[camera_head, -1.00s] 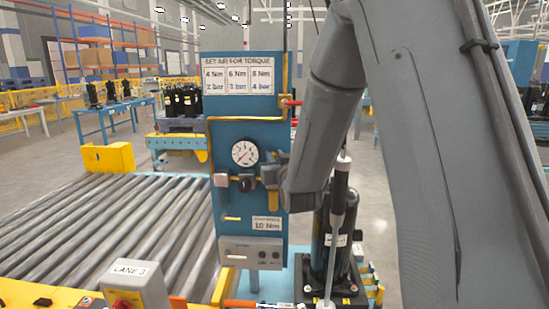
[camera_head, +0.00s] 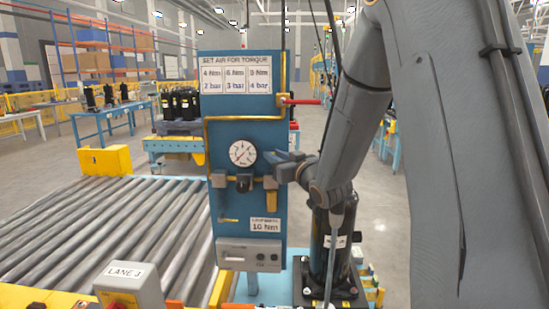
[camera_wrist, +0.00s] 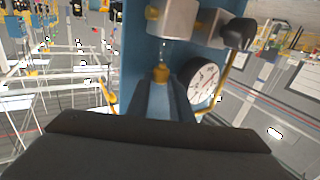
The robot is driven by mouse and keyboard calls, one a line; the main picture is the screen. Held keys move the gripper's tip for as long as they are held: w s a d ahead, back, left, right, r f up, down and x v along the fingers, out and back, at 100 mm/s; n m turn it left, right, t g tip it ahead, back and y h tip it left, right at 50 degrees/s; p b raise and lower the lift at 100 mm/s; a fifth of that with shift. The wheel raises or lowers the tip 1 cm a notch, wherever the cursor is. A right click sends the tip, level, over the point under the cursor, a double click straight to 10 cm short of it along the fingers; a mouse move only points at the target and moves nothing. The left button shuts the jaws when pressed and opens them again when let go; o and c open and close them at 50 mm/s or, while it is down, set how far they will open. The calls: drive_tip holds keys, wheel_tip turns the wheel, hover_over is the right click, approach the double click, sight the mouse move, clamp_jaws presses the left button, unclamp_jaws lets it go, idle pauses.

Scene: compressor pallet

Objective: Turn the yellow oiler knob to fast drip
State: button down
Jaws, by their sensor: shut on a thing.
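The small yellow oiler knob (camera_wrist: 161,73) sits on a clear dome beside a grey block (camera_wrist: 172,18) in the wrist view. My gripper (camera_wrist: 163,84) has its two dark fingers around the knob and is shut on it; the fingers hide part of the knob. In the head view my gripper (camera_head: 276,158) reaches the blue panel (camera_head: 228,118) from the right, just above the oiler's yellow lower part (camera_head: 270,195). The knob is hidden there. I cannot read any drip marking.
The round pressure gauge (camera_head: 243,153) is close to my fingers and also shows in the wrist view (camera_wrist: 203,80). A black regulator knob (camera_head: 244,183) is below it. A red-handled valve (camera_head: 300,101) is above my gripper. A black compressor (camera_head: 325,245) stands below my arm.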

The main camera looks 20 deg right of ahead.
drive_tip(key=shift+r, duration=0.1)
drive_tip(key=c, duration=1.6)
unclamp_jaws()
drive_tip(key=shift+h, duration=0.3)
drive_tip(key=s+m+h, duration=0.3)
drive_tip(key=s+h, duration=0.1)
drive_tip(key=s, duration=0.4)
drive_tip(key=s+f+g+b, duration=0.3)
drive_tip(key=f+g+b, duration=0.25)
drive_tip(key=f, duration=0.95)
drive_tip(key=shift+s+d+f+m+g+b, duration=0.15)
drive_tip(key=shift+s+d+f+g+b, duration=0.15)
drive_tip(key=shift+s+f+g+b, duration=1.25)
drive_tip(key=shift+s+d+f+m+g+b, duration=0.25)
drive_tip(key=shift+s+f+g+b, duration=0.5)
drive_tip(key=shift+s+f, duration=1.65)
drive_tip(key=shift+s+d+f+m+g+b, duration=0.1)
drive_tip(key=shift+s+d+f+g+b, duration=0.2)
drive_tip(key=shift+s+f+g+b, duration=1.25)
